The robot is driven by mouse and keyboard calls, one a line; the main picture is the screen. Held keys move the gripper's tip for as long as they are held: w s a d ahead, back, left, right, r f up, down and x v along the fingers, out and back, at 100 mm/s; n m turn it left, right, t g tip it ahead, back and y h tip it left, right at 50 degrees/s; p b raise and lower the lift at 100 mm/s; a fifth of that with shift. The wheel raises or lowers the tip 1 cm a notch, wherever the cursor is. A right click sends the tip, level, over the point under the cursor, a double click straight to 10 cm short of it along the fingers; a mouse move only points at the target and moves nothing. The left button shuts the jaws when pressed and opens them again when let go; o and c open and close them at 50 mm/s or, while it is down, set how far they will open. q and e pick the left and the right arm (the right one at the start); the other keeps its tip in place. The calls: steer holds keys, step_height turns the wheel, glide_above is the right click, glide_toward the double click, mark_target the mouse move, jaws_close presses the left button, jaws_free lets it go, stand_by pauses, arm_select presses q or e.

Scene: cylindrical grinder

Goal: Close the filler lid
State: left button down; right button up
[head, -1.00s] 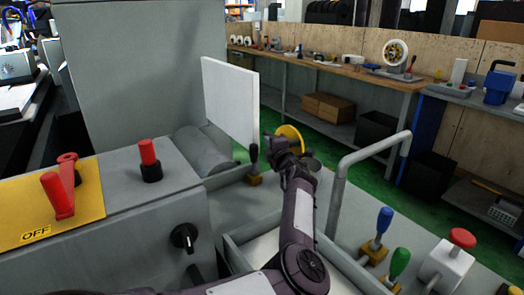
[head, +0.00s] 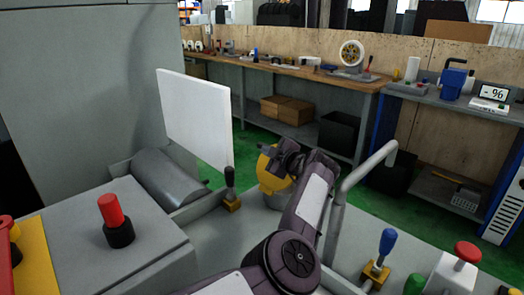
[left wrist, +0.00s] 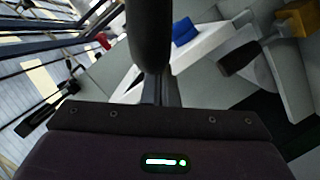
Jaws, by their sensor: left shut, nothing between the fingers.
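The yellow filler lid (head: 270,172) is on the machine bed in the head view, to the right of a small black-handled lever (head: 231,186). My left gripper (head: 276,158) is at the upper part of the lid and covers some of it. Whether it touches the lid, and the lid's exact tilt, I cannot tell. The left gripper is shut and empty. My right gripper is not in view.
A grey bent rail (head: 345,195) stands right of my left arm. A white upright panel (head: 195,118) and a grey cylinder (head: 172,180) are to the left.

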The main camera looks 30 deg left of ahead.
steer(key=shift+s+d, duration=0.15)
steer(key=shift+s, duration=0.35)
